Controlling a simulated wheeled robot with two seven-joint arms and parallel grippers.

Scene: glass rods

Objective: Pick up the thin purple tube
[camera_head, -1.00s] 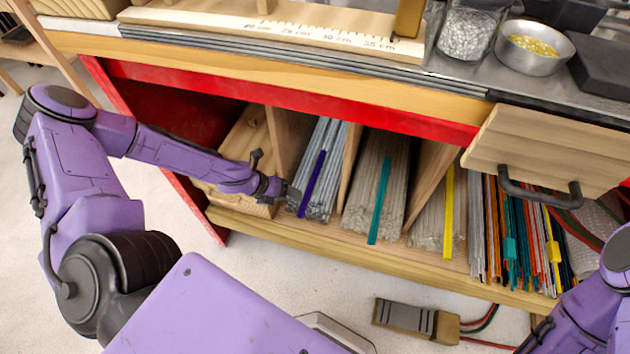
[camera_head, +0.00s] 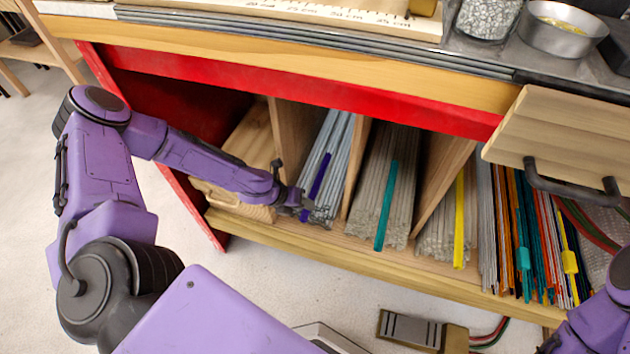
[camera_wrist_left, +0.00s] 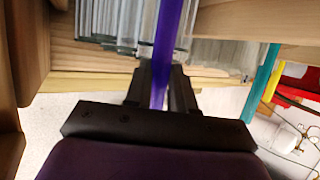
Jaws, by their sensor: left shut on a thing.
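The thin purple tube (camera_head: 319,176) lies on top of a bundle of clear glass rods (camera_head: 338,140) in the left shelf compartment. My left gripper (camera_head: 307,208) is at its near, lower end. In the left wrist view the purple tube (camera_wrist_left: 166,45) runs between the two dark fingers of my left gripper (camera_wrist_left: 159,82), which is shut on it. The tube's far end is out of that view. Only part of my right arm shows at the lower right edge; its gripper is not visible.
A teal tube (camera_head: 386,205) and a yellow tube (camera_head: 459,225) lie on rod bundles in compartments to the right. Wooden dividers (camera_head: 357,160) separate them. Several coloured rods (camera_head: 530,230) stand farther right below an open wooden drawer front (camera_head: 560,140).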

